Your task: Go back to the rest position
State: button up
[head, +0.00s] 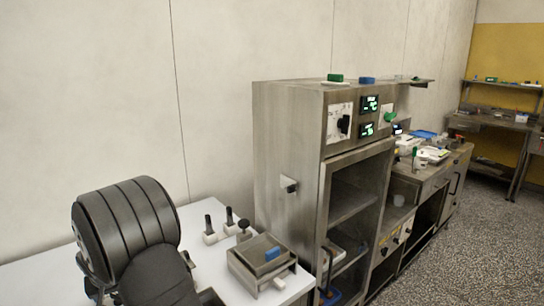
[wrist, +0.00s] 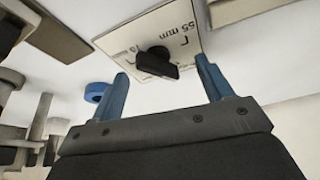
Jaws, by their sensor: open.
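My gripper (wrist: 160,72) shows in the wrist view with its two blue fingers spread apart and nothing held between them. I do not make out my gripper in the head view.
A steel cabinet (head: 287,150) with green displays stands in the middle. To its left, a white table (head: 205,262) carries a small metal tray unit (head: 240,270) with a blue block (head: 272,253) and dark-handled parts.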

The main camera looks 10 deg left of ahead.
jog(key=shift+n+g, duration=0.3)
jog(key=shift+n, duration=0.5)
jog(key=shift+s+d+r, duration=0.15)
jog(key=shift+d+r, duration=0.05)
jog(key=shift+r, duration=0.4)
